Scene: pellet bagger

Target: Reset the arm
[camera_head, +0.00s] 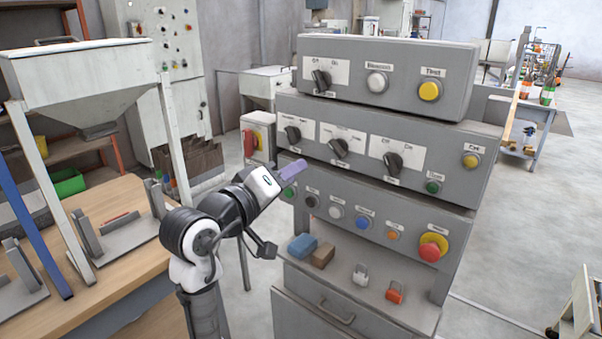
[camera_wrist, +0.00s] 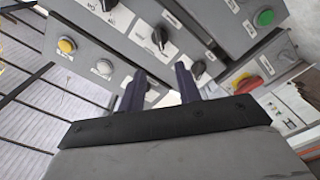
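My arm reaches up in front of the left side of the grey control console (camera_head: 400,125). My gripper (camera_head: 296,168) is near the left end of the console's lower panel, its purple fingers pointing up and right. In the wrist view the two fingers of my gripper (camera_wrist: 160,85) stand apart with nothing between them. Beyond them are dark rotary knobs (camera_wrist: 160,37), a white button (camera_wrist: 103,67), a yellow button (camera_wrist: 66,45) and a green button (camera_wrist: 264,17). I cannot tell whether a finger touches the panel.
The console shelf holds a blue block (camera_head: 302,246), a brown block (camera_head: 323,255), a white padlock (camera_head: 360,274) and an orange padlock (camera_head: 395,291). A wooden table (camera_head: 130,275) with a hopper (camera_head: 85,75) stands at left. The floor right of the console (camera_head: 510,240) is clear.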

